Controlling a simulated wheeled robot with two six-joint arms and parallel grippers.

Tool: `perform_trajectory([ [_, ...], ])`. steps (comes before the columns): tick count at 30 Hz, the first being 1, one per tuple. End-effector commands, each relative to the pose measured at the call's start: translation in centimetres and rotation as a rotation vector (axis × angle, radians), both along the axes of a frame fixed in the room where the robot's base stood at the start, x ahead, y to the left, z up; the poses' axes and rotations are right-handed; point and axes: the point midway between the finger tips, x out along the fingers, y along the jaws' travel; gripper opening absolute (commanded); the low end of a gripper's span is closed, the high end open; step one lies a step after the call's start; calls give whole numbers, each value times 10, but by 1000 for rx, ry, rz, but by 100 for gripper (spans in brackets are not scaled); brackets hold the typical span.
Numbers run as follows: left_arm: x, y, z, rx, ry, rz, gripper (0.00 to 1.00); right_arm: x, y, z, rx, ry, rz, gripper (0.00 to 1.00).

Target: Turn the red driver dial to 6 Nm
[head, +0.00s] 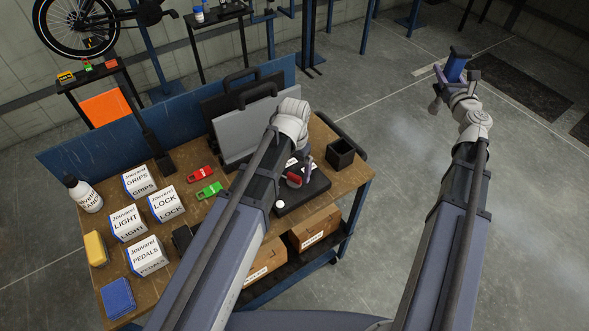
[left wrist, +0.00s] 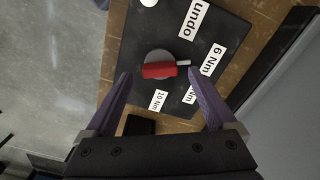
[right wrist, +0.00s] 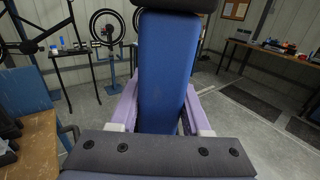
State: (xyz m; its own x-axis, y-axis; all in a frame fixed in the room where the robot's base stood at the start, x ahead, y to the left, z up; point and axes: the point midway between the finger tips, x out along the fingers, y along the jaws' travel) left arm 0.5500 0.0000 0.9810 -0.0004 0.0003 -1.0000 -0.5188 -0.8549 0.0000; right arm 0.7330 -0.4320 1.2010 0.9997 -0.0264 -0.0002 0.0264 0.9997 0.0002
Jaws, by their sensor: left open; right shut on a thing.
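The red driver dial (left wrist: 158,70) sits on a round grey base on a black board (left wrist: 130,50). Its white pointer tip (left wrist: 183,63) faces right, toward the 6 Nm label (left wrist: 213,60). Labels reading undo (left wrist: 194,19) and 10 Nm (left wrist: 158,100) show; another Nm label is partly hidden by a finger. In the head view the dial (head: 294,180) is partly covered by my left arm. My left gripper (left wrist: 158,72) is open, its fingertips apart on either side of the dial, not visibly touching. My right gripper (head: 455,80) is shut on a blue object with a dark end (right wrist: 163,70), held away from the bench.
The wooden bench (head: 225,215) holds a grey case (head: 245,130), a black open bin (head: 340,154), a red and a green tool, several white boxes, a bottle (head: 83,194) and a yellow block. Cardboard boxes (head: 314,228) stand on the shelf below.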

Motion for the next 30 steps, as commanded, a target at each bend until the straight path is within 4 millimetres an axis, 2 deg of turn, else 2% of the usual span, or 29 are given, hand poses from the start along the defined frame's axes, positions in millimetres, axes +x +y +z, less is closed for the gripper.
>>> perform_trajectory([
  [1, 0, 0, 13, 0, 0, 0, 90, 0, 0, 13, 1, 0, 0, 0],
  [18, 0, 0, 92, 0, 0, 0, 90, 0, 0, 92, 1, 0, 0, 0],
  [23, 0, 0, 99, 0, 0, 0, 90, 0, 0, 99, 1, 0, 0, 0],
  [30, 0, 0, 98, 0, 0, 0, 90, 0, 0, 98, 1, 0, 0, 0],
])
